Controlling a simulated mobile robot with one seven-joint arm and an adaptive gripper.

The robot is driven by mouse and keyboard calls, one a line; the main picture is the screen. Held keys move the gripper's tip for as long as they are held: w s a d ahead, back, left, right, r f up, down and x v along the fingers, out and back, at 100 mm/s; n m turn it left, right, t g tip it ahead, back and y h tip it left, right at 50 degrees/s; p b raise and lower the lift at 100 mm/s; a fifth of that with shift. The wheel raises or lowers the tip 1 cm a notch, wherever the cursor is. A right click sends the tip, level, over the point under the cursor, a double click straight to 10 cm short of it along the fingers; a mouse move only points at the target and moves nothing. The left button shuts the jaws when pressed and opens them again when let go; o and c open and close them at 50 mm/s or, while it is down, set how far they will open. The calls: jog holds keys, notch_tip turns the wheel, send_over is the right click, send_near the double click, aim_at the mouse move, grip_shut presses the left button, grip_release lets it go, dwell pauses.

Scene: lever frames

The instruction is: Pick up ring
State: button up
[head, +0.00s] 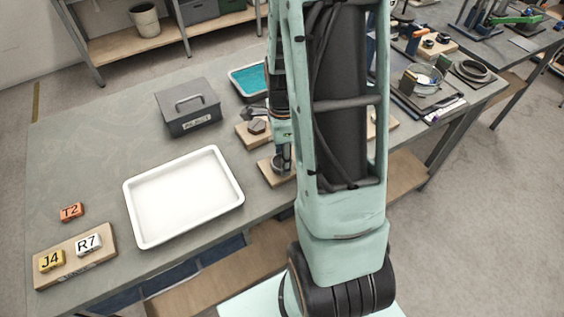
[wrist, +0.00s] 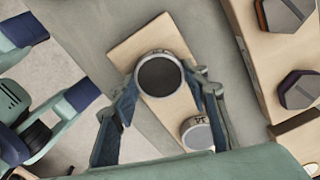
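In the wrist view, a round piece with a metallic rim and a dark middle (wrist: 158,75) lies between my two fingertips, over a narrow wooden board (wrist: 137,45). It looks like the ring, but I cannot tell whether its dark middle is a hole or a filled top. My gripper (wrist: 161,82) has one finger on each side of it, very close to its rim. Whether they press on it is not clear. A smaller grey round piece (wrist: 197,133) with a mark on its side stands on the same board. In the head view my gripper (head: 281,157) is low over this board (head: 268,172), partly hidden by my arm.
Another board (wrist: 245,22) with dark hexagonal pieces (wrist: 298,90) is close on the right in the wrist view. A white tray (head: 185,195), a grey box (head: 188,108) and a teal-filled tray (head: 248,80) stand on the table. Labelled blocks (head: 88,243) are at the left.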

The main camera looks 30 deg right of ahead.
jog(key=c, duration=0.6)
jog(key=shift+r, duration=0.1)
